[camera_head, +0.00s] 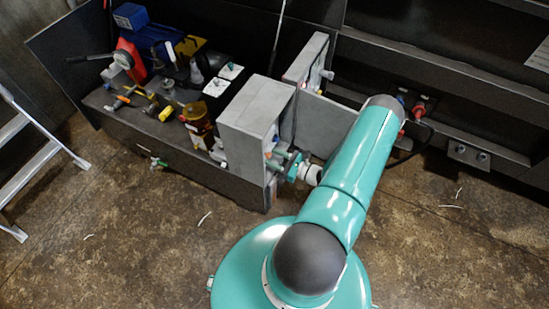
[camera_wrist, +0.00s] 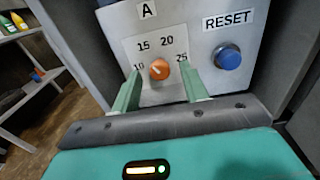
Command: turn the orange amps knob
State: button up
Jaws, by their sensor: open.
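The orange amps knob (camera_wrist: 159,69) sits on a white dial plate marked 10, 15, 20 and 25, under a label "A", in the wrist view. My gripper (camera_wrist: 164,76) is open, with one green finger to the left of the knob and the other to its right. Clear gaps show between the knob and both fingers in the picture; the depth between fingertips and panel is hard to tell. In the head view my gripper (camera_head: 290,166) is at the side of the grey box (camera_head: 250,112), and the knob cannot be made out there.
A blue RESET button (camera_wrist: 228,57) is on the same panel, right of the dial. In the head view a second grey panel (camera_head: 305,60) stands behind the box. A cluttered bench with a red and blue machine (camera_head: 130,62) is at left, and a ladder (camera_head: 35,160) stands further left.

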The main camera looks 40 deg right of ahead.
jog(key=shift+w, duration=0.15)
jog(key=c, duration=0.9)
jog(key=shift+c, duration=0.2)
